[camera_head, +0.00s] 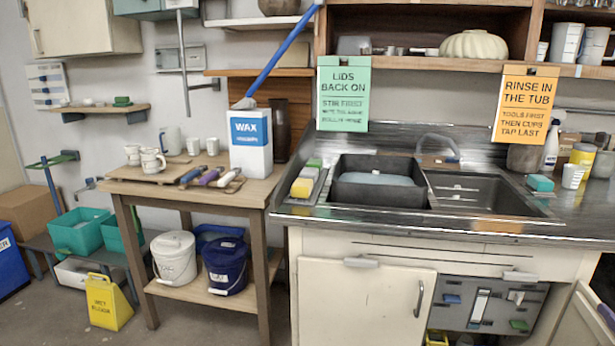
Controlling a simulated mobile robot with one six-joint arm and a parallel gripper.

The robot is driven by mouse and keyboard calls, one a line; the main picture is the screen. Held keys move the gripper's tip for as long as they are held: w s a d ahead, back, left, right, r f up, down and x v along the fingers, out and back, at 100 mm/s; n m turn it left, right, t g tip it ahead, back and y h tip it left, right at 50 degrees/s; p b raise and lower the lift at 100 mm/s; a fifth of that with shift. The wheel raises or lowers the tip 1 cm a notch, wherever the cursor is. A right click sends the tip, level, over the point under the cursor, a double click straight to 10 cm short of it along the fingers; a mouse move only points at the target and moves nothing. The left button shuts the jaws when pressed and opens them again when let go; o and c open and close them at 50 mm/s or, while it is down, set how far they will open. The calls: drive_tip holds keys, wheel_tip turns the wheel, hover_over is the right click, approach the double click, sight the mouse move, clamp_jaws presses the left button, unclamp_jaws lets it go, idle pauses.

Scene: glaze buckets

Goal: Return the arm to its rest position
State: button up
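No part of my arm or gripper can be made out in the head camera view, so its pose and what it holds are not shown. Two lidded buckets stand on the lower shelf of the wooden table (255,187): a white bucket (174,260) and a dark blue bucket (224,268) to its right. Both look upright with their lids on. A green sign (342,95) reading "LIDS BACK ON" and an orange sign (525,105) reading "RINSE IN THE TUB" hang above the sink counter.
The steel counter holds a sink (380,190) with a dark tub. A white wax container (250,145) with a blue pole (285,52) behind it stands on the table. A yellow floor sign (108,302) stands at the left. A cabinet door (580,325) juts out at lower right.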

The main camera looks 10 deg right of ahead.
drive_tip(key=w+a+f+g+y+p, duration=0.3)
drive_tip(key=w+a+f+y, duration=0.3)
drive_tip(key=w+a+f, duration=0.85)
drive_tip(key=w+a+f+n+g+y+p, duration=0.1)
drive_tip(key=w+a+f+g+y, duration=0.2)
drive_tip(key=a+f, duration=0.6)
drive_tip(key=w+a+f+g+y+p, duration=0.2)
drive_tip(key=w+a+f, duration=0.3)
drive_tip(key=a, duration=0.7)
drive_tip(key=s+a+f+n+g+p, duration=0.1)
drive_tip(key=s+a+f+g, duration=0.1)
drive_tip(key=s+a+f, duration=0.3)
drive_tip(key=s+a+f+g+y+p, duration=0.1)
drive_tip(key=a+f+g, duration=0.15)
drive_tip(key=a, duration=0.55)
drive_tip(key=s+a+f+n+g+p, duration=0.1)
drive_tip(key=s+a+f+g, duration=0.1)
drive_tip(key=a+f+g, duration=0.3)
drive_tip(key=s+a+f+g+h+p, duration=0.1)
drive_tip(key=s+a+f+g+h, duration=0.1)
drive_tip(key=s+a, duration=0.3)
drive_tip(key=s+a+f+n+g+h+p, duration=0.1)
drive_tip(key=s+a+f+g+h+p, duration=0.1)
drive_tip(key=s, duration=1)
drive_tip(key=shift+s+a+f+n+h, duration=0.35)
drive_tip(key=shift+a+h, duration=0.25)
drive_tip(key=shift+a, duration=0.75)
